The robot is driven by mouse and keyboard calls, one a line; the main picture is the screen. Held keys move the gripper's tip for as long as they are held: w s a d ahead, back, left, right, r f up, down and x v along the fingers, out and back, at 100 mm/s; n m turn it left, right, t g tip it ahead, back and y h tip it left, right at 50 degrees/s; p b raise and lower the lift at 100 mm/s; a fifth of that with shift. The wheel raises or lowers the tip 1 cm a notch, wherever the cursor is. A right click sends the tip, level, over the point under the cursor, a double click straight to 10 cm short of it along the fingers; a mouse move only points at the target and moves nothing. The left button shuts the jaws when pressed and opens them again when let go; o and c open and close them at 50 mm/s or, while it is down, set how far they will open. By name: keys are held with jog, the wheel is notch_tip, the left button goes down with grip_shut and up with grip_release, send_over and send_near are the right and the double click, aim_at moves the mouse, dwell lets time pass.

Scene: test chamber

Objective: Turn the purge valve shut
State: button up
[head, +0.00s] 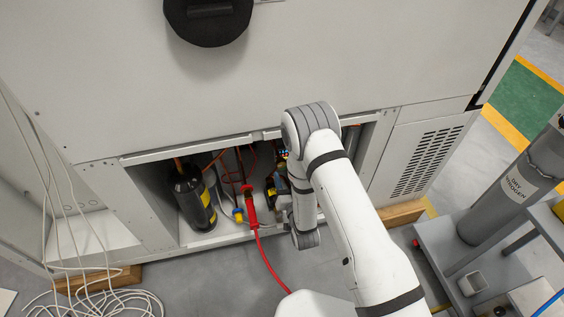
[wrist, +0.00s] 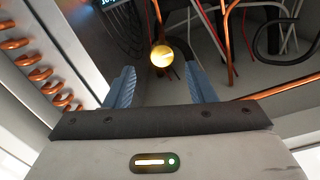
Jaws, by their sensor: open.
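My gripper (wrist: 160,76) is open in the wrist view, with its two blue fingers apart and nothing held between them. A round yellow knob (wrist: 162,56) shows just beyond the fingertips, near the middle of the gap; I cannot tell for sure that it is the purge valve. In the head view, my arm reaches down to the open compartment and hides much of its right part, and I cannot make out the fingers there.
A black cylinder (head: 192,197) stands at the compartment's left. Copper coils (wrist: 38,66) are left of the fingers, and copper pipes (wrist: 229,50) are beyond on the right. Loose white cables (head: 95,285) lie on the floor at left. A nitrogen cylinder (head: 510,190) stands at right.

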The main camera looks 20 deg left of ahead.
aim_at(282, 166)
jog(key=x, duration=0.7)
jog(key=shift+w+a, duration=0.15)
jog(key=shift+a, duration=0.1)
